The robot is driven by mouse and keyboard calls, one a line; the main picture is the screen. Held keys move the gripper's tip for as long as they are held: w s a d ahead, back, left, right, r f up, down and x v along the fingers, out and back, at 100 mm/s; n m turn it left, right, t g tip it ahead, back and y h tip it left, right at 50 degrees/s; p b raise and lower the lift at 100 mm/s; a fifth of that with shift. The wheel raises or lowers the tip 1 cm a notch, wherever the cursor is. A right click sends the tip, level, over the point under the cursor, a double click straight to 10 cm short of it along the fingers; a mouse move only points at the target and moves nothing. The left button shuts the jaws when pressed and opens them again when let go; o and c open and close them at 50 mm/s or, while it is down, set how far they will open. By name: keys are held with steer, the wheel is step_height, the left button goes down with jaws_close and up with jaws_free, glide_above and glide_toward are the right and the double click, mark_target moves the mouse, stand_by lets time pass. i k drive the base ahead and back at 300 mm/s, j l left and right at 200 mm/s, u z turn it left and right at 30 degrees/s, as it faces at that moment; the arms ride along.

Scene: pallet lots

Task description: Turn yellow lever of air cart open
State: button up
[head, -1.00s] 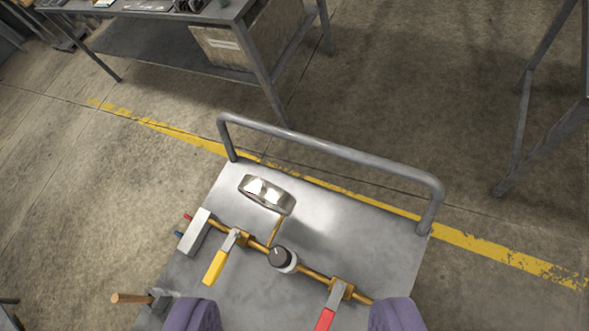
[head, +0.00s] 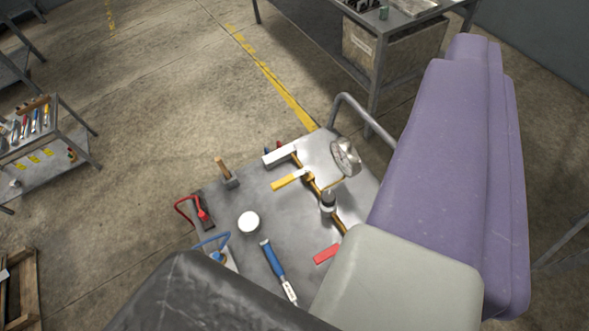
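The air cart (head: 268,208) stands in the middle of the head view, with a flat grey top and a tube handle (head: 362,115). A brass pipe (head: 317,190) runs along its top. The yellow lever (head: 287,182) sticks out to the left from a valve on the pipe, roughly crosswise to it. A red lever (head: 326,254) sits nearer, its valve end partly hidden. A round gauge (head: 345,156) and a dark knob (head: 328,199) are fitted along the pipe. Large purple and grey parts of mine cover the right and bottom. I cannot make out fingertips, and nothing of mine touches the yellow lever.
On the cart lie a wooden-handled hammer (head: 226,172), a white round tin (head: 249,222), a blue-handled tool (head: 274,260), a red clamp (head: 203,214) and a blue-handled item (head: 213,241). A bench (head: 412,28) stands behind. A tool shelf (head: 45,175) is left. Floor between is free.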

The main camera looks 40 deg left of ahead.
mark_target(285, 182)
steer(key=k+j, duration=0.15)
steer(key=j, duration=0.25)
steer(key=k+j, duration=0.2)
steer(key=j, duration=0.15)
steer(key=k+j, duration=0.15)
steer(key=j, duration=0.25)
steer(key=k+j, duration=0.15)
steer(key=j, duration=0.25)
steer(key=i+j, duration=0.15)
steer(key=j, duration=0.25)
steer(key=i+j, duration=0.15)
steer(key=j, duration=0.25)
steer(key=i+j+u, duration=0.1)
steer(key=j, duration=0.3)
steer(key=i, duration=0.85)
